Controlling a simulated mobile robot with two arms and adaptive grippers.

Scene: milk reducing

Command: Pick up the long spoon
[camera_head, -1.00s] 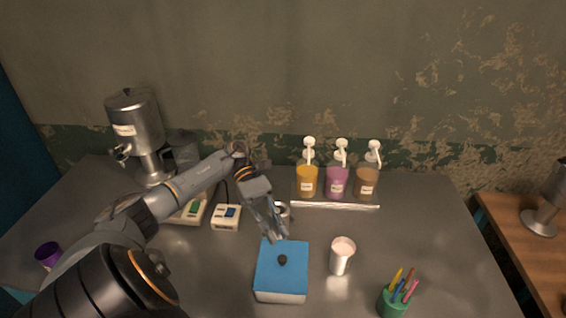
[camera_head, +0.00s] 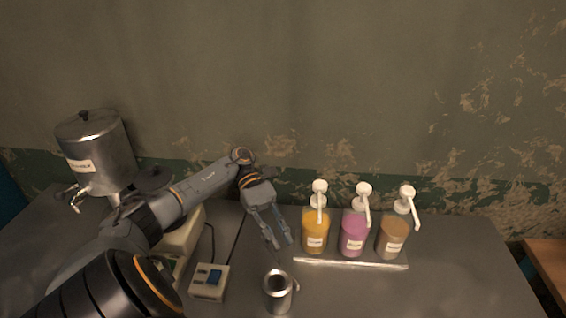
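No long spoon can be made out in the view. My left gripper (camera_head: 278,244) hangs above the middle of the table, pointing down, with its two fingers apart and nothing visible between them. It is above and behind a metal cup with a handle (camera_head: 277,296) and to the left of the syrup bottles. My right gripper is not in view.
Pump bottles of orange (camera_head: 315,238), pink (camera_head: 354,238) and brown (camera_head: 391,240) syrup stand in a clear tray (camera_head: 350,264). A metal dispenser (camera_head: 96,155) is at the left. A small white device (camera_head: 209,283) is on the grey table (camera_head: 440,285), which is clear at right.

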